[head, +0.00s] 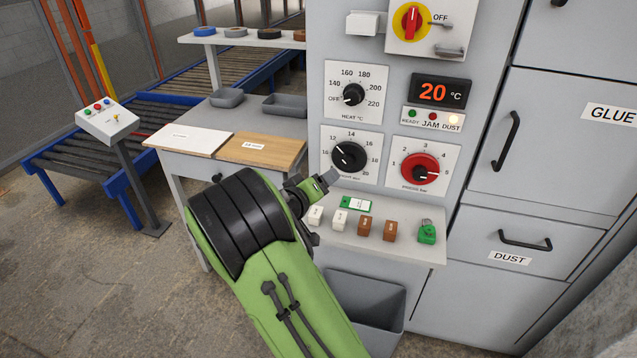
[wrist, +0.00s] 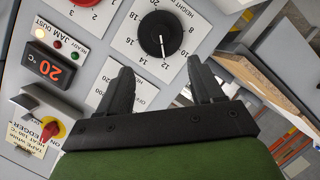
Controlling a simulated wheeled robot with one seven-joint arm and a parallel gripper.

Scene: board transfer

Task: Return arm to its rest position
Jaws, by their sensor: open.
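My green arm (head: 300,290) reaches up from the bottom of the head view, in front of the grey machine. My gripper (wrist: 159,66) is open and empty in the wrist view, its two black fingers apart. In the head view my gripper (head: 326,180) shows only in part, near the height knob (head: 348,157). The height knob also shows in the wrist view (wrist: 159,34), just beyond the fingertips. I see no contact between fingers and knob, but the exact gap is hard to tell.
A table (head: 185,165) with a white board (head: 187,139) and a wooden board (head: 262,149) stands left. Floor is clear at lower left.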

